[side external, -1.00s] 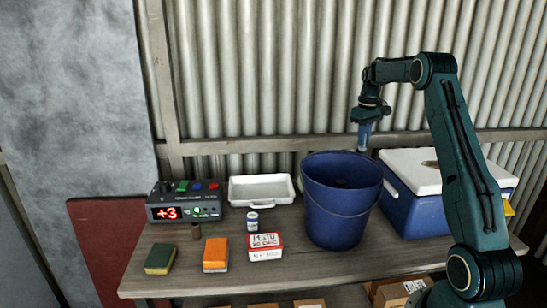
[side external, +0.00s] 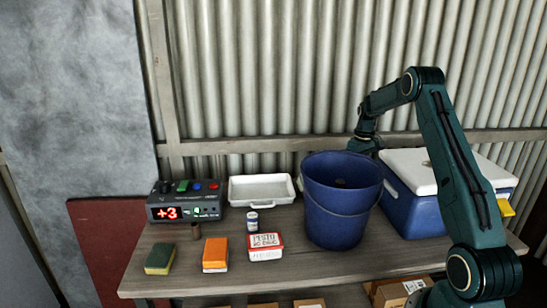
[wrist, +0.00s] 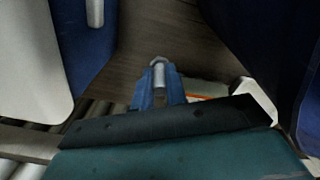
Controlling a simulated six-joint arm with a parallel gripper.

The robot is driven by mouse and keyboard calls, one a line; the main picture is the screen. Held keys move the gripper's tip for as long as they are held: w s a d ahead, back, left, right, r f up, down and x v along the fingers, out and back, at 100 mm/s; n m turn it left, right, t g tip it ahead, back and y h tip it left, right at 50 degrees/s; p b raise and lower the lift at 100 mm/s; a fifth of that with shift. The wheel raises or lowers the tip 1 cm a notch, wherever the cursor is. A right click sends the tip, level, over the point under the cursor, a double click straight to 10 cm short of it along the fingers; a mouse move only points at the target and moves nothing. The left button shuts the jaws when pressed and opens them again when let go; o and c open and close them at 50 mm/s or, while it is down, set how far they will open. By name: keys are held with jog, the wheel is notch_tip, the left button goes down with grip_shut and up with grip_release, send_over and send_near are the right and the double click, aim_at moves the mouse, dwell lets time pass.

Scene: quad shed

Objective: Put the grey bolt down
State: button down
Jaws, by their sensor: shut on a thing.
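In the wrist view, my gripper (wrist: 159,84) is shut on the grey bolt (wrist: 158,68), a small grey piece whose end shows between the blue fingers. The bolt is over the wooden table top; I cannot tell whether it touches it. In the side view my wrist is low behind the blue bucket, by the cooler's left end; the fingers and bolt are hidden there.
The blue bucket (side external: 340,215) and the white-lidded blue cooler (side external: 410,205) stand close on either side.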

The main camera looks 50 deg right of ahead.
jog(key=shift+f, duration=5.55)
jog(key=shift+f, duration=0.1)
jog(key=c, duration=1.4)
grip_release()
notch_tip(320, 180, up, 12)
jog(key=shift+r, duration=0.15)
